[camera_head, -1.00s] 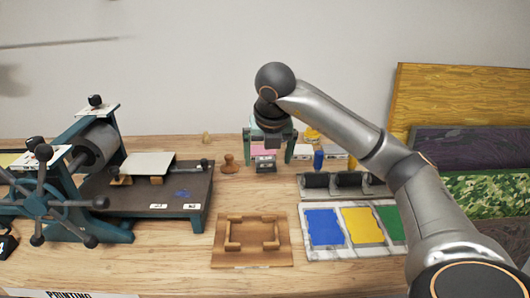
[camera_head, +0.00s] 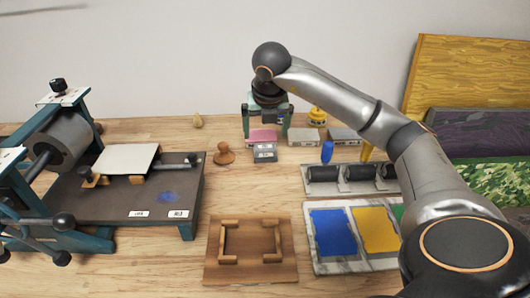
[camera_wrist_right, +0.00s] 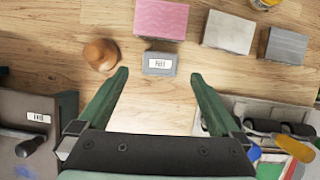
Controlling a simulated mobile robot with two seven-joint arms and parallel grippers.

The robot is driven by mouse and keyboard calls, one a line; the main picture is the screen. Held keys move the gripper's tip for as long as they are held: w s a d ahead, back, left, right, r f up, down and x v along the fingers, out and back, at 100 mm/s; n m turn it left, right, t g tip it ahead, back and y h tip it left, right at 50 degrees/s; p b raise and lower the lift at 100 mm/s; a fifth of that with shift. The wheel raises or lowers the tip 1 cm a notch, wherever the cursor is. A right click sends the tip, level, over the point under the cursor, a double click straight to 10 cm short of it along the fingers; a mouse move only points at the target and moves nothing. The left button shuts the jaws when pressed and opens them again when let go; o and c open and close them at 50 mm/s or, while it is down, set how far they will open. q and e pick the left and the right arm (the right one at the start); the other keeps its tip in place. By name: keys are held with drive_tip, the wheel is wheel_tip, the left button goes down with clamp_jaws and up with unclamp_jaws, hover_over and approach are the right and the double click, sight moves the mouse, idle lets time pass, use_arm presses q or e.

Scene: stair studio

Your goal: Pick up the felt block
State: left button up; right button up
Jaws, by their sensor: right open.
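The felt block (camera_head: 265,153) is a small dark grey block with a white label, which seems to read "Felt" in the right wrist view (camera_wrist_right: 160,64). It lies on the wooden table in front of a pink block (camera_head: 262,136). My right gripper (camera_head: 266,132) is open and points down above this spot. In the right wrist view its green fingertips (camera_wrist_right: 160,76) are spread wide to either side of the felt block, with nothing between them. I cannot tell how high they are above it. My left gripper is not in view.
A brown wooden stamp (camera_wrist_right: 101,54) stands left of the felt block. Two grey blocks (camera_wrist_right: 228,33) (camera_wrist_right: 285,46) lie right of the pink one. A roller rack (camera_head: 345,176) and ink tray (camera_head: 310,252) are at right, a press (camera_head: 130,195) at left, a wooden frame (camera_head: 251,279) in front.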

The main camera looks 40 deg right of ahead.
sight(265, 147)
drive_tip(key=x, duration=0.7)
drive_tip(key=shift+f, duration=0.45)
drive_tip(key=c, duration=1.2)
